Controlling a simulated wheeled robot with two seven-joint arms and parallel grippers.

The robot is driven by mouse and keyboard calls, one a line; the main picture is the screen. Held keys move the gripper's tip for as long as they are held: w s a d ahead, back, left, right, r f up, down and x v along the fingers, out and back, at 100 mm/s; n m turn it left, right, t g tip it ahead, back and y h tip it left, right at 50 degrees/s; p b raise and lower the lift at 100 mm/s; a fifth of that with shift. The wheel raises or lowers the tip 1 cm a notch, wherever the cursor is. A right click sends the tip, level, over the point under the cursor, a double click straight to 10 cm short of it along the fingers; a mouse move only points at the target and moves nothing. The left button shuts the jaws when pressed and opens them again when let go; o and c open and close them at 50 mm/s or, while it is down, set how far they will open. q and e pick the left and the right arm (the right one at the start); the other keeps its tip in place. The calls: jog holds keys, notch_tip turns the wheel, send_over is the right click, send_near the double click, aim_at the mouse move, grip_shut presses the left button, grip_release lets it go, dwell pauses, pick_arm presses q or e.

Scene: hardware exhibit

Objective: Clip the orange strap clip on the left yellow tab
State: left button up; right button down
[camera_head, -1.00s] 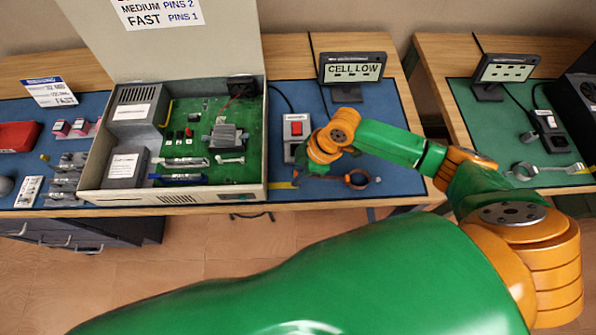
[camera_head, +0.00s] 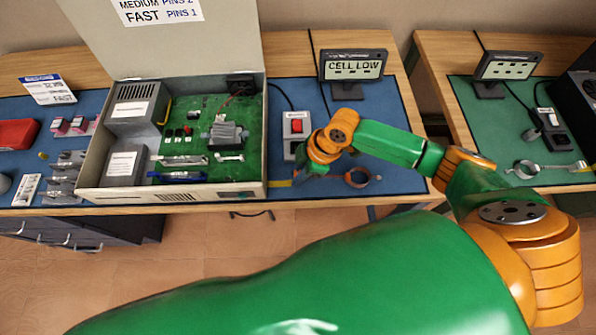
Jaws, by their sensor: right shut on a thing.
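My right gripper (camera_head: 307,172) is over the front of the blue mat on the middle table and points down. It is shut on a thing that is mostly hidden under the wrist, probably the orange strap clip. An orange-brown ring-shaped strap (camera_head: 362,178) lies on the mat just right of the gripper. A small yellow tab (camera_head: 281,183) shows at the mat's front edge, just left of the gripper; whether the two touch cannot be told. My left gripper is out of view.
An open case with a green circuit board (camera_head: 233,172) stands left of the gripper. A box with a red switch (camera_head: 296,128) is close behind it. A display reading CELL LOW (camera_head: 352,67) stands at the back. A second table (camera_head: 440,75) is at right.

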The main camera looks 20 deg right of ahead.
jog(key=shift+f+b, duration=0.65)
jog(key=shift+f, duration=0.3)
dwell(0.3)
jog(key=c, duration=0.7)
grip_release()
jog(key=shift+o, duration=0.2)
jog(key=o, duration=0.3)
jog(key=shift+r+p, duration=0.7)
jog(key=shift+p, duration=0.1)
notch_tip(320, 180, up, 6)
jog(key=p, duration=0.6)
